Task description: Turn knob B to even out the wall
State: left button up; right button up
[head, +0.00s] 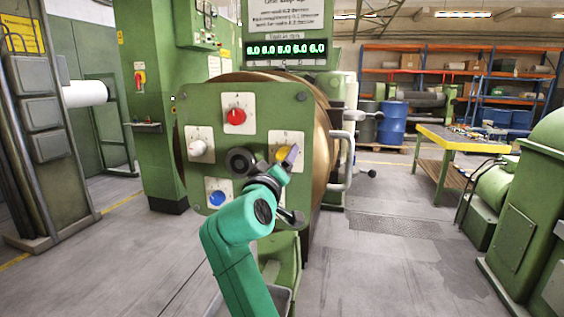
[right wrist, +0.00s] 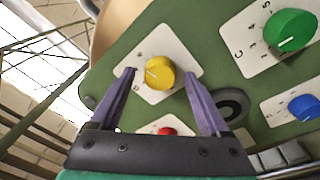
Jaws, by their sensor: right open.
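The green machine's round-cornered front plate (head: 262,105) carries several coloured knobs on white dial plates. The yellow knob (head: 281,153) is at its right, partly covered by my right gripper (head: 289,160). In the right wrist view, the yellow knob (right wrist: 159,72) lies between the tips of my open right gripper (right wrist: 160,74), with gaps on both sides. Its plate's letter is too small to read surely. The red knob (head: 235,116), white knob (head: 197,148) and blue knob (head: 216,198) also show. The green knob (right wrist: 290,30), its plate marked C, shows in the wrist view. My left gripper is out of view.
A lit display (head: 287,49) above the plate shows a row of numbers around 6.0. A grey handle (head: 347,160) sticks out right of the plate. A dark round hub (head: 240,161) is at its middle. A yellow-edged table (head: 465,140) stands right; floor between is open.

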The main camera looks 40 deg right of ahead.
jog(key=b+v, duration=0.3)
jog(key=v, duration=1.1)
jog(key=shift+s+a+f, duration=0.1)
jog(key=shift+a, duration=0.05)
